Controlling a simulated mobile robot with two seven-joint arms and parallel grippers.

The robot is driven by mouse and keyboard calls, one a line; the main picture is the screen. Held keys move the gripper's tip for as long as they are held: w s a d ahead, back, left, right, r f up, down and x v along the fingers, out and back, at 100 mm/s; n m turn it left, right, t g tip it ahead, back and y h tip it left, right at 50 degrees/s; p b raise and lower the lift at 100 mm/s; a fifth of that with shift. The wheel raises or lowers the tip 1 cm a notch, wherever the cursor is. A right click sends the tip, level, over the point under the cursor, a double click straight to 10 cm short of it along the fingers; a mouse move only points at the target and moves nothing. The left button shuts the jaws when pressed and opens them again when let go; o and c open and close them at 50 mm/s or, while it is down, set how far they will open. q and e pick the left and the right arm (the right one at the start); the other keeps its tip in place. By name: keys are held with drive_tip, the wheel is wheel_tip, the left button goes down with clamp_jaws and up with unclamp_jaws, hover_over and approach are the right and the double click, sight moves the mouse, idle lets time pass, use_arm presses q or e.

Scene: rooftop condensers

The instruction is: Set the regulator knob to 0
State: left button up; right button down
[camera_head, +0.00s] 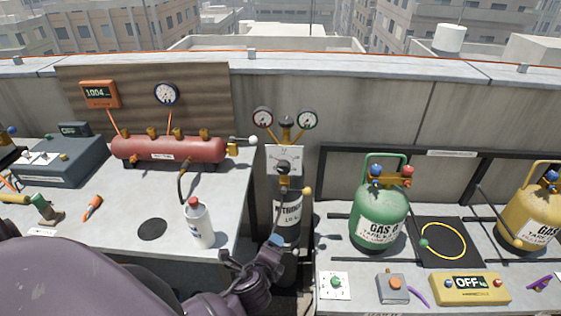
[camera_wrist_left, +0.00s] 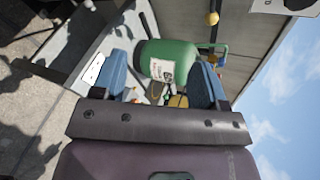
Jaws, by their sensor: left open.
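The regulator knob (camera_head: 283,168) is a dark round knob on a white marked plate (camera_head: 291,154). It sits above a dark nitrogen cylinder (camera_head: 289,208) in the gap between two benches. Two round gauges, left (camera_head: 263,117) and right (camera_head: 307,119), stand above the plate. The plate's markings and the knob's setting are too small to read. My left gripper (camera_head: 272,244) is below the knob, in front of the cylinder, apart from the knob. The left wrist view shows its two blue fingers (camera_wrist_left: 162,70) spread with nothing held between them. My right gripper is not in view.
The left bench holds a red tank (camera_head: 168,148) and a white bottle (camera_head: 199,224) near its right edge. The right bench holds a green gas cylinder (camera_head: 378,218), also in the left wrist view (camera_wrist_left: 172,62), and a yellow OFF box (camera_head: 470,289). A yellow ball-ended handle (camera_head: 307,190) is beside the nitrogen cylinder.

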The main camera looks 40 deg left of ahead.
sight(284, 172)
use_arm(q)
drive_tip(key=w+a+r+m+t+y+p, duration=0.1)
drive_tip(key=w+r+m+t+y+p, duration=0.1)
drive_tip(key=w+r+m, duration=0.3)
drive_tip(key=w+a+r+m+t+y+p, duration=0.1)
drive_tip(key=w+r+m+y+p, duration=0.15)
drive_tip(key=r+m, duration=0.4)
drive_tip(key=shift+n, duration=0.55)
drive_tip(key=x, duration=0.7)
drive_tip(key=r+x, duration=0.1)
drive_tip(key=x, duration=0.3)
drive_tip(key=shift+w+d+r, duration=0.1)
drive_tip(key=shift+d, duration=0.05)
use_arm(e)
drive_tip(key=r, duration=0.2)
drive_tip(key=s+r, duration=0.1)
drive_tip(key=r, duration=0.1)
use_arm(q)
drive_tip(key=c, duration=0.9)
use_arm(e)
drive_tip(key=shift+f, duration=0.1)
